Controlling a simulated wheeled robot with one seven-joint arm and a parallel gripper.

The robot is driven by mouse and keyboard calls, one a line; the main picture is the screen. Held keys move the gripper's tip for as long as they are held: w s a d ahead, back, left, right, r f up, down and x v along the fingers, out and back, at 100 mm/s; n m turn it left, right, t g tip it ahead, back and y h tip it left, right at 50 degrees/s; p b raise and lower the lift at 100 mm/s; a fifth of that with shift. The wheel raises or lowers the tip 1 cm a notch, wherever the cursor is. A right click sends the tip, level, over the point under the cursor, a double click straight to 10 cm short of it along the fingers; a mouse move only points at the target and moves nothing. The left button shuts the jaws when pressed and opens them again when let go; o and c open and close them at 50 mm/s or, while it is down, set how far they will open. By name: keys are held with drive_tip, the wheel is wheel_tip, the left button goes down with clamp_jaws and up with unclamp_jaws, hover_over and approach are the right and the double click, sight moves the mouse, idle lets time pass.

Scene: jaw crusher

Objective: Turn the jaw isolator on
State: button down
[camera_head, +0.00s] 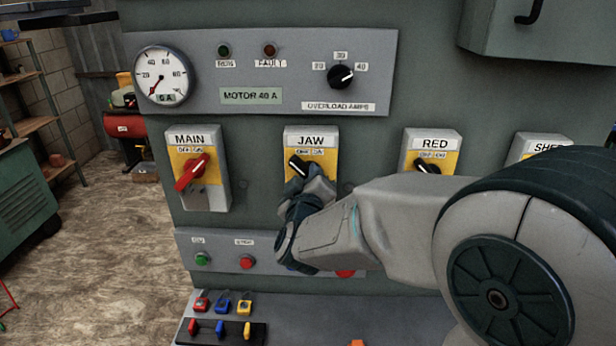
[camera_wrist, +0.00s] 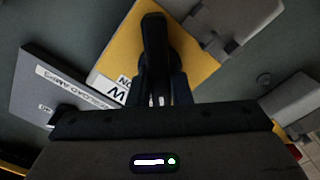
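The jaw isolator (camera_head: 311,140) is a grey box with a yellow plate, labelled JAW, on the green panel. Its black knob (camera_head: 298,166) tilts to the upper left, toward the left one of two small labels. My gripper (camera_head: 310,184) is at the knob and hides the lower part of the plate. In the wrist view the knob (camera_wrist: 155,45) lies between the fingertips of my gripper (camera_wrist: 161,90). One finger is on each side, very close to it. I cannot tell whether they press on it.
The MAIN isolator (camera_head: 210,194) with a red handle stands left, the RED isolator (camera_head: 440,141) right. Above is the meter panel (camera_head: 215,100); below is a push-button strip (camera_head: 220,262). Padlocks (camera_head: 222,302) sit lower left. My arm covers the lower right of the panel.

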drive_tip(key=shift+f+m+b, duration=0.1)
drive_tip(key=shift+m+b, duration=0.2)
drive_tip(key=shift+b, duration=0.15)
drive_tip(key=m+b, duration=0.2)
drive_tip(key=b, duration=0.1)
drive_tip(key=shift+f+m, duration=0.1)
drive_tip(key=shift+m, duration=0.2)
drive_tip(key=m+b, duration=0.5)
drive_tip(key=shift+d, duration=0.15)
drive_tip(key=m+b, duration=0.3)
drive_tip(key=m, duration=0.2)
drive_tip(key=shift+d, duration=0.1)
drive_tip(key=m+b, duration=0.3)
drive_tip(key=m, duration=0.1)
drive_tip(key=shift+m, duration=0.3)
drive_tip(key=shift+r, duration=0.2)
drive_tip(key=c, duration=1.3)
unclamp_jaws()
